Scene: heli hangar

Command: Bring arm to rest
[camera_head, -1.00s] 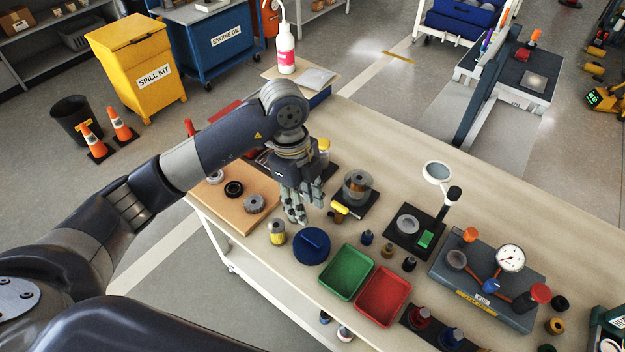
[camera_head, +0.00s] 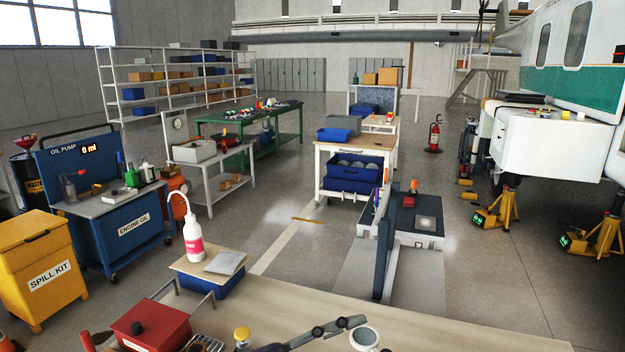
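The head view now looks out across the hangar, and only the far edge of the workbench (camera_head: 460,330) shows at the bottom. A dark grey jointed piece (camera_head: 318,332) pokes in at the bottom edge, between a yellow-topped jar (camera_head: 242,334) and a white ring-shaped lens (camera_head: 364,338). My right gripper is not in view.
Beyond are a yellow spill kit bin (camera_head: 45,270), a blue engine oil cart (camera_head: 120,230), a low grey cart (camera_head: 415,225) and yellow jacks (camera_head: 495,212). Open floor lies between.

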